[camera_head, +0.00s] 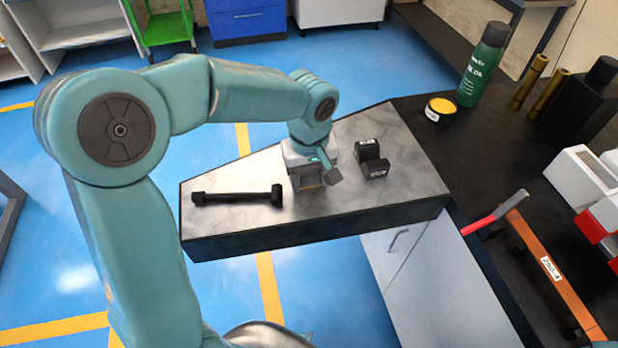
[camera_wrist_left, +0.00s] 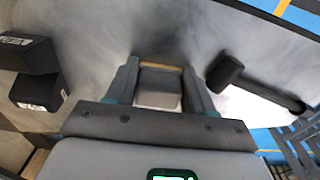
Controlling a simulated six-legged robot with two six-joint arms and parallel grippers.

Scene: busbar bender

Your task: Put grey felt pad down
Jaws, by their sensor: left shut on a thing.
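My left gripper (camera_head: 318,184) is low over the pale grey worktop, near its middle. In the left wrist view the gripper (camera_wrist_left: 160,88) has its two fingers on either side of a small grey block with a tan edge, the grey felt pad (camera_wrist_left: 158,86). It is shut on the pad. The pad is close to the worktop surface; I cannot tell whether it touches. In the head view the gripper mostly hides the pad. My right gripper is not in view.
A black hammer-like tool (camera_head: 238,196) lies left of the gripper. Two black blocks (camera_head: 370,158) stand just right of it. A green bottle (camera_head: 484,64), a yellow-topped tin (camera_head: 440,108) and a red-handled tool (camera_head: 497,213) are on the dark bench. The worktop's front strip is clear.

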